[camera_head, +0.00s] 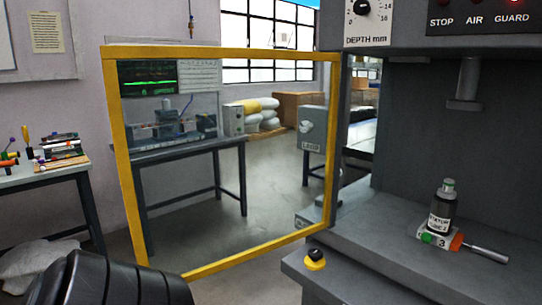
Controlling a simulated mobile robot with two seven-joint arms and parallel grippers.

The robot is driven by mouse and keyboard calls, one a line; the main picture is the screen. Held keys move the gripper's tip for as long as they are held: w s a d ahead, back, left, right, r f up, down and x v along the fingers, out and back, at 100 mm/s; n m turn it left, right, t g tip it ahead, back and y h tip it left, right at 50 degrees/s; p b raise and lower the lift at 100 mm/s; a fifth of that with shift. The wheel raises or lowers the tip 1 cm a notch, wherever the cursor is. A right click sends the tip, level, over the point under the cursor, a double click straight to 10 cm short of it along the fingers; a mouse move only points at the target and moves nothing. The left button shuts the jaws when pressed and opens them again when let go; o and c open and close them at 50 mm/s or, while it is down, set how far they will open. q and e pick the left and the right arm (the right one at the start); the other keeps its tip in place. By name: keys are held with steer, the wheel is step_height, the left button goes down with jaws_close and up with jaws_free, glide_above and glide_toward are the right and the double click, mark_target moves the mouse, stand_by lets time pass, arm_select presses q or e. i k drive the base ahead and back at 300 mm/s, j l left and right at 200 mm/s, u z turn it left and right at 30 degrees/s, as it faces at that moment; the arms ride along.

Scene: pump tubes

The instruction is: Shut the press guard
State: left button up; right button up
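The press guard (123,170) is a clear panel in a yellow frame. It stands swung open to the left of the press (460,110), joined along its right edge near the press's left column. The press opening is uncovered. Inside it, a dark bottle (441,208) with a label stands upright on a small base with green and orange parts, below the ram (466,85). A black ribbed part of my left arm shows at the bottom left, below the guard's frame. Neither of my grippers is in view.
A black and yellow button (315,260) sits on the press's front ledge. A metal rod (488,252) sticks out from the bottle's base. A side table (45,178) with tools stands at the left. Another workbench shows through the guard.

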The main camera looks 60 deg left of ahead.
mark_target(110, 54)
steer(key=k+j+z, duration=0.1)
steer(key=k+j, duration=0.4)
steer(key=j, duration=0.15)
steer(key=k+j+z, duration=0.1)
steer(key=k+j, duration=0.4)
steer(key=j, duration=0.15)
steer(key=k+j, duration=0.1)
steer(key=j, duration=0.2)
steer(key=k+j+z, duration=0.1)
steer(key=j, duration=0.2)
steer(key=k+j, duration=0.1)
steer(key=j, duration=0.15)
steer(key=i+j+z, duration=0.2)
steer(key=j, duration=0.7)
steer(key=i+j, duration=0.1)
steer(key=j, duration=0.25)
steer(key=i+j, duration=0.15)
steer(key=j, duration=0.25)
steer(key=k+j+z, duration=0.1)
steer(key=j, duration=0.3)
steer(key=k+j, duration=0.15)
steer(key=j, duration=0.25)
steer(key=k+j+z, duration=0.15)
steer(key=j, duration=0.25)
steer(key=k+j, duration=0.1)
steer(key=j, duration=0.3)
steer(key=k+j+z, duration=0.15)
steer(key=j, duration=0.2)
